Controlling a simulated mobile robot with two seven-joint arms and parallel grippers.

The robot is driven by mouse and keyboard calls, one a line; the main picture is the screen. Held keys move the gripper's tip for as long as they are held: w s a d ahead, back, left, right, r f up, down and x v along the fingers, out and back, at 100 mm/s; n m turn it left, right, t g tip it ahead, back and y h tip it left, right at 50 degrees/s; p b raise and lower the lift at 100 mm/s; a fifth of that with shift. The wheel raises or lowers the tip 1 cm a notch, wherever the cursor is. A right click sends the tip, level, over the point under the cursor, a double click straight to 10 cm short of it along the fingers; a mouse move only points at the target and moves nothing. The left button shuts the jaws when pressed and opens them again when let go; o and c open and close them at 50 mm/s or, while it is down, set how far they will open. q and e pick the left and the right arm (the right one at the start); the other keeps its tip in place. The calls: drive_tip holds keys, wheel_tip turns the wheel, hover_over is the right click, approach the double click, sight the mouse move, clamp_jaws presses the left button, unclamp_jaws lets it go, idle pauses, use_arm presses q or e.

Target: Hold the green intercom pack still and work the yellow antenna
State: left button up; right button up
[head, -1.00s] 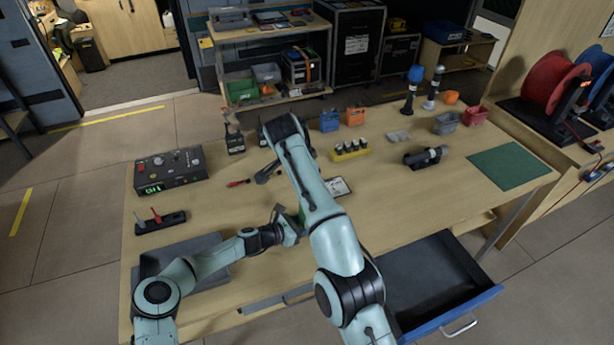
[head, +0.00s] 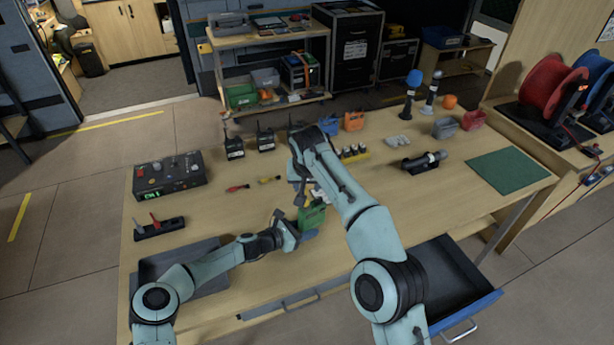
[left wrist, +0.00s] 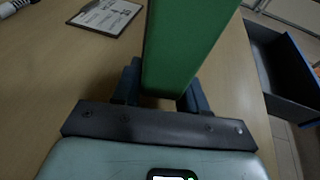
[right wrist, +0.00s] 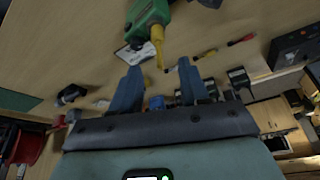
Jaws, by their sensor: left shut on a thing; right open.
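The green intercom pack (head: 313,215) stands above the table near its front middle. My left gripper (head: 297,236) is shut on it; in the left wrist view the pack (left wrist: 185,45) rises between the left fingers (left wrist: 160,92). My right gripper (head: 297,182) is over the pack's upper side. In the right wrist view the right gripper (right wrist: 160,78) is open and empty, with the pack (right wrist: 147,15) beyond the fingertips. The yellow antenna (right wrist: 158,44) sticks out from the pack toward the gap between the fingers, apart from them. In the head view the right gripper largely hides the antenna.
A clipboard (left wrist: 108,15) lies beyond the pack. Red (head: 238,188) and yellow (head: 270,179) hand tools lie left of my right gripper. Radios (head: 234,148) stand behind. A drawer (head: 450,275) hangs open at the front right. The control box (head: 170,174) is at left.

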sight(306, 188)
drive_tip(key=x, duration=0.5)
drive_tip(key=shift+w+f, duration=0.15)
drive_tip(key=shift+f, duration=0.15)
drive_tip(key=c, duration=0.7)
clamp_jaws()
